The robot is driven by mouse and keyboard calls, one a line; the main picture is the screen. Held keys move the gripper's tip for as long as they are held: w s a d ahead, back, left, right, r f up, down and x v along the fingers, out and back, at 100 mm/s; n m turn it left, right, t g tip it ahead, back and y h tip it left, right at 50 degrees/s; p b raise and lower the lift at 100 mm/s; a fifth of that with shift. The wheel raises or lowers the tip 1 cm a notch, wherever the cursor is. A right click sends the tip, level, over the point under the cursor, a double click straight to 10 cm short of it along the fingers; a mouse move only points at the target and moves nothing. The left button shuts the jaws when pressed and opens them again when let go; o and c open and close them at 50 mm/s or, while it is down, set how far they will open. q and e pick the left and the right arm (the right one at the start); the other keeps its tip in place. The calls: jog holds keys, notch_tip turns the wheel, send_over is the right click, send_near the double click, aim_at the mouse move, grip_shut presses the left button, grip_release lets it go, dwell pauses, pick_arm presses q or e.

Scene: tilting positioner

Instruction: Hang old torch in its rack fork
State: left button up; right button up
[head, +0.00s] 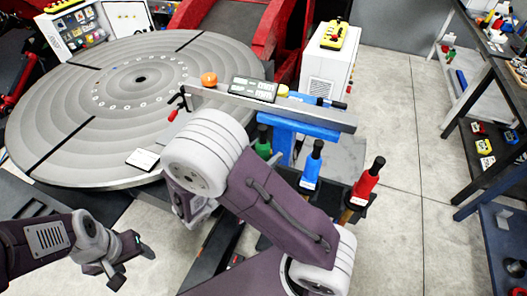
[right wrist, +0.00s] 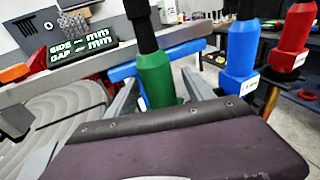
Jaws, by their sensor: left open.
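Three torches with black tops stand in a row: a green torch (head: 263,141), a blue torch (head: 311,163) and a red torch (head: 366,184). The frames do not show which one is the old torch. In the right wrist view the green torch (right wrist: 157,78) stands upright between the fingers of my right gripper (right wrist: 160,76). Its lower end is hidden by my wrist, and contact with the fingers is unclear. The blue torch (right wrist: 240,55) and red torch (right wrist: 295,40) are to its right. My left gripper (head: 118,277) is open and empty, low at the left.
A round grey table (head: 60,110) fills the left back. A grey beam with a digital display (head: 252,90) runs behind the torches on a blue support (head: 290,125). A white cabinet (head: 330,70) stands behind. Shelves (head: 480,110) line the right; the floor between is clear.

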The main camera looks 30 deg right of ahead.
jog(key=shift+a, duration=0.4)
jog(key=b+v, duration=0.1)
jog(key=v, duration=0.7)
jog(key=shift+s+b, duration=0.2)
jog(key=shift+b, duration=0.2)
jog(key=shift+a+r, duration=0.1)
jog(key=shift+r, duration=0.05)
